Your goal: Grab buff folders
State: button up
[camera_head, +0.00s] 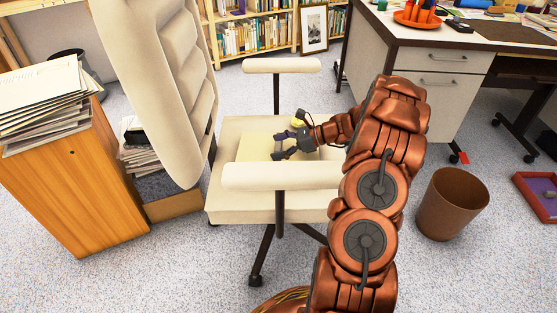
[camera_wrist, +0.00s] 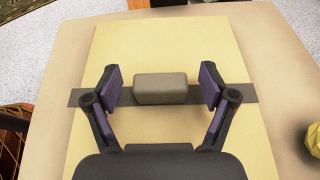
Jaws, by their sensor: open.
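The buff folders (camera_head: 254,148) lie flat as a pale yellow stack on the cream chair seat (camera_head: 232,207). In the wrist view the buff folders (camera_wrist: 190,40) fill the middle, with a dark band (camera_wrist: 245,93) across them and a grey-brown block (camera_wrist: 165,89) on the band. My gripper (camera_head: 281,145) is over the folders. In the wrist view my gripper (camera_wrist: 160,82) is open, its two purple-padded fingers on either side of the block with gaps on both sides. Whether the fingertips touch the folders cannot be told.
A yellow faceted object (camera_wrist: 313,140) is at the seat's right in the wrist view. The chair's armrests (camera_head: 282,176) and tall backrest (camera_head: 155,80) flank the seat. A brown bin (camera_head: 452,204) and a desk (camera_head: 437,62) stand right; a wooden cabinet (camera_head: 75,190) with papers stands left.

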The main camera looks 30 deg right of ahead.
grip_shut()
dwell(0.8)
